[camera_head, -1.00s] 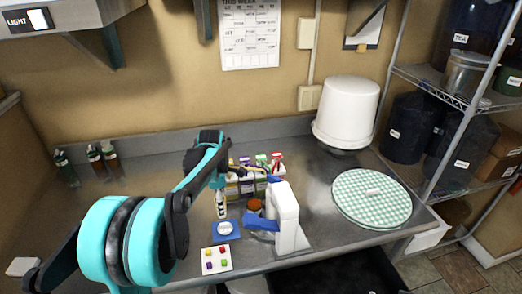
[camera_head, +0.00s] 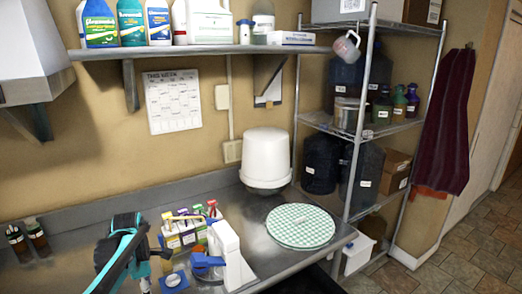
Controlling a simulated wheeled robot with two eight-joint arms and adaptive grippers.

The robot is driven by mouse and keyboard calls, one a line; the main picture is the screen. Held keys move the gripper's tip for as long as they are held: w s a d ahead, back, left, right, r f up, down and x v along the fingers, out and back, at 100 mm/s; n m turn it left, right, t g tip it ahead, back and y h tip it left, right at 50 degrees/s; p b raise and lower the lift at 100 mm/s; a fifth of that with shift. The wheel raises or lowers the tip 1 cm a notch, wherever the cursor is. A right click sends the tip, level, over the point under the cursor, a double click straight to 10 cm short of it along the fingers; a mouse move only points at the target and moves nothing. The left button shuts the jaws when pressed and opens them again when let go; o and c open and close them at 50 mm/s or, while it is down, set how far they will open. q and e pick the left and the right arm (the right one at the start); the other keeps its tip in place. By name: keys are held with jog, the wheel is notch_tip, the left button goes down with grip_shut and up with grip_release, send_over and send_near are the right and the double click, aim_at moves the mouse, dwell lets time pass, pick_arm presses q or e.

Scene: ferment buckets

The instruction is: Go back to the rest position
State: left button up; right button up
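My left arm comes in from the lower left, teal and black, over the left part of the metal counter (camera_head: 255,210). My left gripper (camera_head: 146,283) points down at the bottom edge of the head view, left of a blue square with a round white top (camera_head: 173,281). It is small and partly cut off, so I cannot tell whether its fingers are open or hold anything. My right gripper is not in view.
A white device with blue parts (camera_head: 228,250) stands right of my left arm, with several small cartons (camera_head: 187,232) behind it. A white bucket (camera_head: 267,157) and a green checked round mat (camera_head: 300,226) are farther right. A wire shelf rack (camera_head: 366,133) stands beyond.

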pick_arm(q)
jog(key=s+d+m+t+b, duration=0.2)
jog(key=s+d+m+t, duration=0.5)
jog(key=s+d+m, duration=0.8)
jog(key=s+m, duration=0.2)
jog(key=m, duration=0.6)
jog(key=shift+s+d+m, duration=0.2)
jog(key=shift+s+m, duration=0.05)
jog(key=shift+m, duration=0.15)
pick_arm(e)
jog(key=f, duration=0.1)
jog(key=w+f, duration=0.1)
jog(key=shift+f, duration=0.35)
pick_arm(q)
jog(key=shift+f, duration=0.15)
